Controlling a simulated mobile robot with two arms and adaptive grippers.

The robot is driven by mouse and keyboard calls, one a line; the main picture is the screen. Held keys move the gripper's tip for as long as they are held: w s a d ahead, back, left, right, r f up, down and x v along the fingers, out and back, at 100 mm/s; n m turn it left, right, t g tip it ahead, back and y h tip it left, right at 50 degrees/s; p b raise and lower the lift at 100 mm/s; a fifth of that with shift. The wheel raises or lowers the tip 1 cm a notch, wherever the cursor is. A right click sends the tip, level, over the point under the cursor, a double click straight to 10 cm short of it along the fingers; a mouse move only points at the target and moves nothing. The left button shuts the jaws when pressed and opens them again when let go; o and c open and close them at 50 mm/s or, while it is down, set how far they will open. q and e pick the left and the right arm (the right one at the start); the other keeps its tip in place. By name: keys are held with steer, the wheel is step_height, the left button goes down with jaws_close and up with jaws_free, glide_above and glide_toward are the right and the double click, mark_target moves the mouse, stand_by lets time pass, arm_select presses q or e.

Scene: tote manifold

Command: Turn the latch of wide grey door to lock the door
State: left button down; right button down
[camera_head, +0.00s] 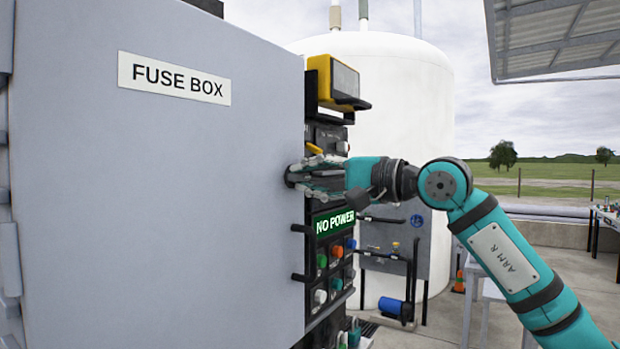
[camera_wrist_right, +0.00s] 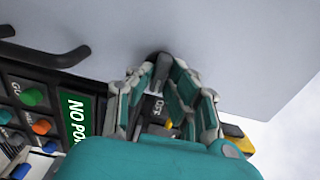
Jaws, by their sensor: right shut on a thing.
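The wide grey door (camera_head: 160,190), labelled FUSE BOX, fills the left of the head view and appears closed. The door also shows at the top of the wrist view (camera_wrist_right: 235,50). Its dark latch (camera_wrist_right: 162,68) is near the door's right edge, between my right fingers in the wrist view. My right gripper (camera_head: 298,176) reaches in from the right and is shut on the latch, with the fingers on both sides of it. In the head view the fingers mostly hide the latch. My left gripper is in neither view.
Right of the door is a black panel with coloured buttons (camera_head: 337,250) and a green NO POWER display (camera_head: 335,222). A yellow device (camera_head: 333,80) sits above my gripper. A white tank (camera_head: 405,110) stands behind.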

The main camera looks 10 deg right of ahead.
steer(key=c, duration=1.3)
jaws_free()
steer(key=shift+d, duration=0.1)
steer(key=shift+v, duration=5.95)
